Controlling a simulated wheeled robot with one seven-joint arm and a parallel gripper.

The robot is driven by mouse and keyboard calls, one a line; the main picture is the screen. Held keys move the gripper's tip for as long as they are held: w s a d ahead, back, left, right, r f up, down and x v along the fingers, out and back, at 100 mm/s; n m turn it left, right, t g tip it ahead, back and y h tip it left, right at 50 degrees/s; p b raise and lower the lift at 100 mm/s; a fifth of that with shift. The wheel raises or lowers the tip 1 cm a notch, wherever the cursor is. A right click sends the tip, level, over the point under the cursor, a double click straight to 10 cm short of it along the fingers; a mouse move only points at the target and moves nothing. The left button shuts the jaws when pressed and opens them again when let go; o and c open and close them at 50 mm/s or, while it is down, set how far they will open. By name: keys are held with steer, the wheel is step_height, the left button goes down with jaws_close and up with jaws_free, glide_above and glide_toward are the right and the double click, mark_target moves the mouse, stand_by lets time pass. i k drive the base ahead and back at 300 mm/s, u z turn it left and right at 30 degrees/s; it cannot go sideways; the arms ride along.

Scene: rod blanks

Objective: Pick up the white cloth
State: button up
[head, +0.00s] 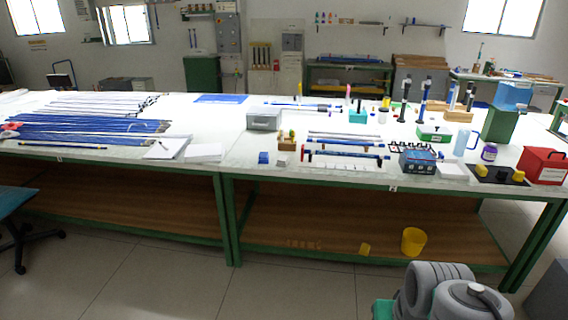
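A small flat white piece that looks like the folded white cloth (452,171) lies near the front edge of the right-hand table. It is between a blue and grey box-shaped device (417,162) and a black mat (486,176) with yellow pieces on it. It is too small in the picture to be sure that it is cloth. My gripper is not in view; only grey rounded parts of my own body show at the bottom right.
The long white-topped table (235,168) has green legs and a lower shelf. A red box (541,166), purple-labelled jar (488,154) and light-blue jug (466,140) stand near the cloth. A yellow bucket (413,241) is on the shelf below. The floor in front is mostly clear.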

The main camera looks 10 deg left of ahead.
mark_target(283, 161)
steer(key=u, duration=0.05)
steer(key=i, duration=1.65)
steer(key=u, duration=0.95)
steer(key=i, duration=1.35)
steer(key=u, duration=0.75)
